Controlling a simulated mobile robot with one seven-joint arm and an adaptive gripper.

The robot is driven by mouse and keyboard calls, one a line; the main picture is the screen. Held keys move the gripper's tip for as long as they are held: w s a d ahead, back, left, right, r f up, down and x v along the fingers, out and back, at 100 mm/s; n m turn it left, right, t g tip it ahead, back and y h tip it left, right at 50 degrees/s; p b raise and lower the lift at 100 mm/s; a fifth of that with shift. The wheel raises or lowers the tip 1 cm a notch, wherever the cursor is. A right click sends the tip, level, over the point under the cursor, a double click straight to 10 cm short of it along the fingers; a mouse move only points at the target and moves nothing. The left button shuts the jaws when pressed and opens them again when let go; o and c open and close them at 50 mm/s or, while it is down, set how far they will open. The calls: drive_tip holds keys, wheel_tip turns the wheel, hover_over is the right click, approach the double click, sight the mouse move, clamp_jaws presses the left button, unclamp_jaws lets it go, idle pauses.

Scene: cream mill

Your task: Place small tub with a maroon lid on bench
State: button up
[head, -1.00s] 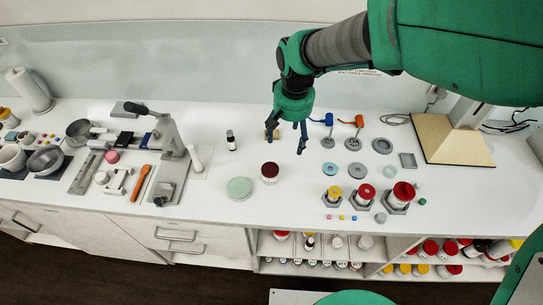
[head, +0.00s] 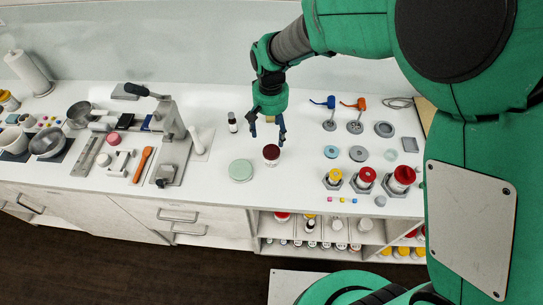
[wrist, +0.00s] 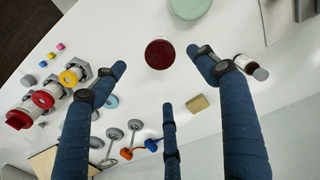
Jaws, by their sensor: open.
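The small tub with a maroon lid (head: 271,153) stands upright on the white bench (head: 222,205). In the wrist view its round lid (wrist: 160,54) shows from above, ahead of and between the two outer fingers. My gripper (head: 267,133) is open and empty, just behind and above the tub in the head view. Three dark blue fingers show in the wrist view, and none touches the tub there. The tub's side is mostly hidden under its lid in the wrist view.
A pale green disc (head: 240,171) lies to the tub's left. A small dark bottle (head: 232,122) and a tan block (wrist: 198,104) are near my gripper. Jars with red lids (head: 403,175) stand to the right. Bare bench lies in front of the tub.

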sight(271, 151)
wheel_tip(271, 151, down, 8)
drive_tip(key=shift+r+b, duration=0.15)
drive_tip(key=shift+b, duration=0.2)
drive_tip(key=shift+w+d+f+b, duration=0.1)
drive_tip(key=shift+f+b, duration=0.1)
drive_tip(key=shift+f, duration=1.1)
drive_tip(key=shift+w+f+b, duration=0.1)
drive_tip(key=shift+f+b, duration=0.1)
drive_tip(key=shift+f, duration=1.1)
drive_tip(key=c, duration=1.4)
drive_tip(key=shift+r, duration=0.1)
